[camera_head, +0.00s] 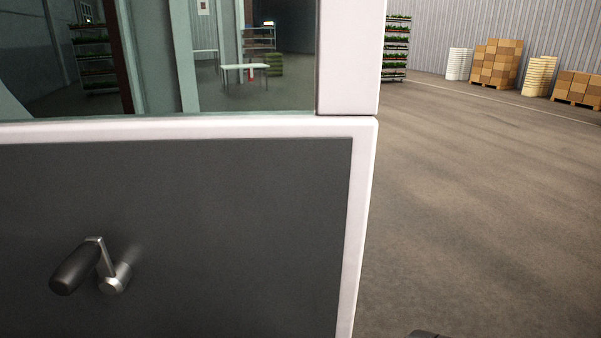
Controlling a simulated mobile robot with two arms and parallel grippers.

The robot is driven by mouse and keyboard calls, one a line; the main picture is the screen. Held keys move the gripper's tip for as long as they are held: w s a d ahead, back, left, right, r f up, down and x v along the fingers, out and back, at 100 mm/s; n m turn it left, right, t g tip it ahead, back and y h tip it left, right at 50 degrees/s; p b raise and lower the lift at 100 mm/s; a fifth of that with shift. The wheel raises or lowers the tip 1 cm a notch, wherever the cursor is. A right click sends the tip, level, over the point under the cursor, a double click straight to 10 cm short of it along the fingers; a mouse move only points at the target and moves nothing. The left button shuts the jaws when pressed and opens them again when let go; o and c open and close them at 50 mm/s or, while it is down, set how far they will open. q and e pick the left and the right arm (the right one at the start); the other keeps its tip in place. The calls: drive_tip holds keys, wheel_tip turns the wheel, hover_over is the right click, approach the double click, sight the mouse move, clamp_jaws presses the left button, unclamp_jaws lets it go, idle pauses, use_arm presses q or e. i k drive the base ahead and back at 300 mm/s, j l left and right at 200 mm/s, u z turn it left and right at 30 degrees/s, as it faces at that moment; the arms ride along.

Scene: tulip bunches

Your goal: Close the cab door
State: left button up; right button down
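The cab door (230,215) fills the left and middle of the head view, close in front of me. It has a dark grey lower panel, a pale frame (345,60) and a window (220,70) above. A window crank with a black knob (73,268) and a metal arm sits at the lower left of the panel. The door's free edge runs down right of the middle, with open floor beyond it. The latch and the hinges are not visible. Neither of my grippers shows. A small dark piece (428,334) pokes in at the bottom edge; I cannot tell what it is.
The concrete floor (480,200) right of the door is clear. At the far back right stand pallets of cardboard boxes (496,62), white stacks (459,64) and a plant rack (395,48). Through the window show a white table (245,67) and more racks.

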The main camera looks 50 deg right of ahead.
sight(253, 224)
drive_tip(key=l+u, duration=0.15)
drive_tip(key=l, duration=0.35)
drive_tip(key=l+u, duration=0.2)
drive_tip(key=l, duration=0.35)
drive_tip(key=l+u, duration=0.15)
drive_tip(key=l, duration=0.35)
drive_tip(key=k+l+u, duration=0.2)
drive_tip(key=l, duration=0.25)
drive_tip(key=l+u, duration=0.15)
drive_tip(key=l, duration=0.35)
drive_tip(key=u, duration=0.45)
drive_tip(key=k, duration=0.05)
